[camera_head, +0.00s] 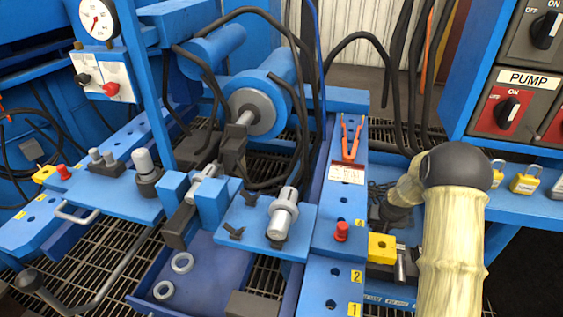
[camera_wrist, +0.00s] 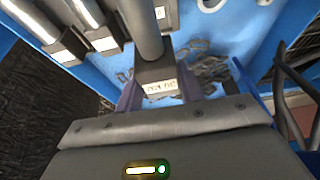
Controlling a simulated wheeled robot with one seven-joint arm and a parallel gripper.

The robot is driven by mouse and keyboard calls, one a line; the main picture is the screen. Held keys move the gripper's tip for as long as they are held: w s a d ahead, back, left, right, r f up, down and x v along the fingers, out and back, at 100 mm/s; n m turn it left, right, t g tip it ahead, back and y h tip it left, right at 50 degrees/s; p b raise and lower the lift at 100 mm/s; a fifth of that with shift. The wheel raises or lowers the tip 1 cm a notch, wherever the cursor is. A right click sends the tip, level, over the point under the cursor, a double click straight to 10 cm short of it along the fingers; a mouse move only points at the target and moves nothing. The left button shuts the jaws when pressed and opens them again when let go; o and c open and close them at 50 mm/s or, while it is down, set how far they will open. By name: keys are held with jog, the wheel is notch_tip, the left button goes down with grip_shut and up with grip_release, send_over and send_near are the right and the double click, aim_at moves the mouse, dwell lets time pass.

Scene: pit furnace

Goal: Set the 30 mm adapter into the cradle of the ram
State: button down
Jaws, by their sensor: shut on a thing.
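My gripper (camera_wrist: 158,92) shows in the wrist view with its fingers closed around a dark block with a white label and a grey cylinder (camera_wrist: 142,30). This looks like an adapter; its label is too blurred to read, so I cannot confirm 30 mm. In the head view my gripper is small, dark and partly hidden by my sleeved arm, beside the right-hand blue bench. The blue ram (camera_head: 262,105) with its grey rod lies at centre. In front of it, blue blocks (camera_head: 211,200) flank a grey cylinder; I cannot tell for certain which part is the cradle.
Similar labelled grey pieces (camera_wrist: 104,38) stand left of the held one. Two rings (camera_head: 182,262) lie in the blue tray. Black hoses arch overhead.

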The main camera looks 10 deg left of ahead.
jog(key=shift+r, duration=0.15)
dwell(0.3)
jog(key=w+r+p+v, duration=0.1)
jog(key=w+p+v, duration=0.1)
jog(key=p+v, duration=1.8)
jog(key=w+r+p+v, duration=0.1)
jog(key=w+p+v, duration=0.2)
jog(key=p+v, duration=1.7)
jog(key=w+r+p+v, duration=0.1)
jog(key=w+p+v, duration=0.1)
jog(key=p+v, duration=1.9)
jog(key=p, duration=0.8)
jog(key=shift+w, duration=0.25)
